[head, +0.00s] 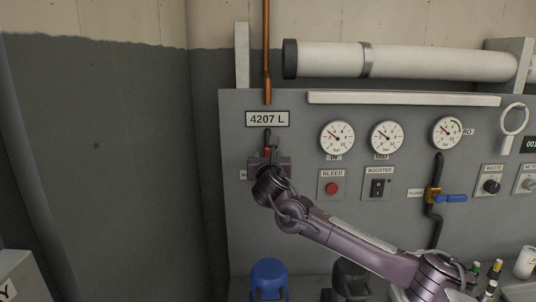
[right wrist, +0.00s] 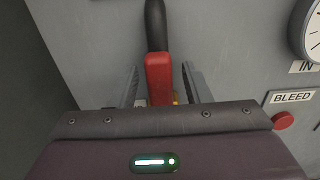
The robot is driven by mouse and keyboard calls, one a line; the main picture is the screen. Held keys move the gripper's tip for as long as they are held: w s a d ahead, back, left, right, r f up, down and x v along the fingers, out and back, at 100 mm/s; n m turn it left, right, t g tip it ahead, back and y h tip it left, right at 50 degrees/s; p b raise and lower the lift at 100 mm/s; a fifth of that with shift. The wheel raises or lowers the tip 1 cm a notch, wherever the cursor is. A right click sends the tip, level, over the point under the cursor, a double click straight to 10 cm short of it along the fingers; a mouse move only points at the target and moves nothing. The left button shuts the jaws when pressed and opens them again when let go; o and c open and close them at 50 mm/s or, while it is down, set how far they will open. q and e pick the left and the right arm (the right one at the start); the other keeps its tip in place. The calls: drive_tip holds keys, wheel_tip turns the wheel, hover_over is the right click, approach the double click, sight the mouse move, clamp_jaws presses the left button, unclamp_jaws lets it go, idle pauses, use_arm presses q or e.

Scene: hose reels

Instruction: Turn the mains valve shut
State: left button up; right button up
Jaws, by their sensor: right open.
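The mains valve's red handle (right wrist: 159,76) stands upright in the right wrist view, in line with a black pipe (right wrist: 155,25) above it. In the head view only a small red part of the handle (head: 267,152) shows above my right gripper (head: 269,158). The gripper is open; in the right wrist view its two fingers (right wrist: 161,86) stand on either side of the handle, with a gap on each side. The valve body is mostly hidden behind the gripper; a bit of brass shows beside the handle. My left gripper is not in view.
The grey panel holds several gauges (head: 337,138), a red BLEED button (head: 331,188), a BOOSTER switch (head: 377,188) and a blue-handled valve (head: 450,198). A copper pipe (head: 266,50) comes down from above. A blue object (head: 269,276) stands below. The wall at left is clear.

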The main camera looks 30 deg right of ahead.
clamp_jaws()
idle(0.3)
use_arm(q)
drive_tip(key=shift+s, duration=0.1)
